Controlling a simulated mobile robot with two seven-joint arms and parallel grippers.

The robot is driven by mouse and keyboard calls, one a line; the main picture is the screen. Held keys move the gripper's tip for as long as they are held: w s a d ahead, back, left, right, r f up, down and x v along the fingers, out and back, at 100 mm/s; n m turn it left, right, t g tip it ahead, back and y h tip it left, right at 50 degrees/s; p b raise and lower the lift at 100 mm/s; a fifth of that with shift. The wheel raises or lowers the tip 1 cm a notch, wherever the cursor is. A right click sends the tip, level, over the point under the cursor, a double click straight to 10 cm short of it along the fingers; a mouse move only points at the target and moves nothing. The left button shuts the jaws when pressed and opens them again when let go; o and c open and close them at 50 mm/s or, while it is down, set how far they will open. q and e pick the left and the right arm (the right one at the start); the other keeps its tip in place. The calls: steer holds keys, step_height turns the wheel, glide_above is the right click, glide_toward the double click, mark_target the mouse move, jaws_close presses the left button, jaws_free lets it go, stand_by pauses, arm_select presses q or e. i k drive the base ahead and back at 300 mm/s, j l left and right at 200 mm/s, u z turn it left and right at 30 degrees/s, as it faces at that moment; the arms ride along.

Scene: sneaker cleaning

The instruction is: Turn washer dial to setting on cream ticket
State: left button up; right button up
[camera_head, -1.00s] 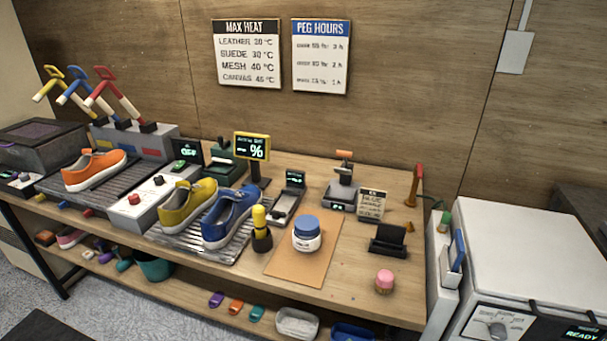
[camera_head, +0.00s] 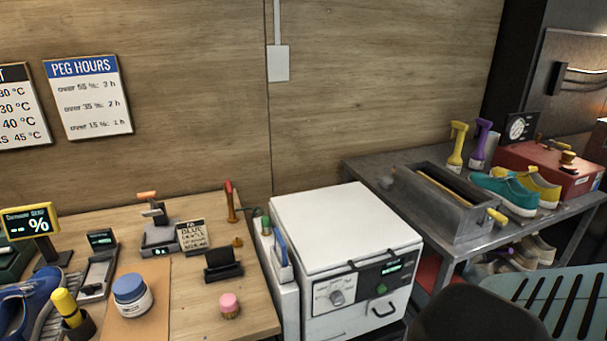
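The washer (camera_head: 345,240) is a white box-shaped machine right of the wooden bench. Its front panel carries a round grey dial (camera_head: 337,297) on a light plate at the left. A small green-lit display (camera_head: 391,267) sits to the dial's right; its text is too small to read surely. The cream ticket (camera_head: 193,236) stands on the bench behind a black holder (camera_head: 222,264). Its top lines seem to include "BLUE"; the rest is unreadable. Neither of my grippers shows in the head view.
A wooden bench (camera_head: 188,313) holds a blue-lidded jar (camera_head: 131,295), a pink-topped brush (camera_head: 229,305) and a blue sneaker (camera_head: 27,308). A grey metal table (camera_head: 372,170) with a trough, bottles and teal and yellow shoes stands right. A dark rounded shape and a slatted teal surface (camera_head: 560,300) lie front right.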

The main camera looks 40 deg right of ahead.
mark_target(336, 298)
steer(key=z, duration=1.7)
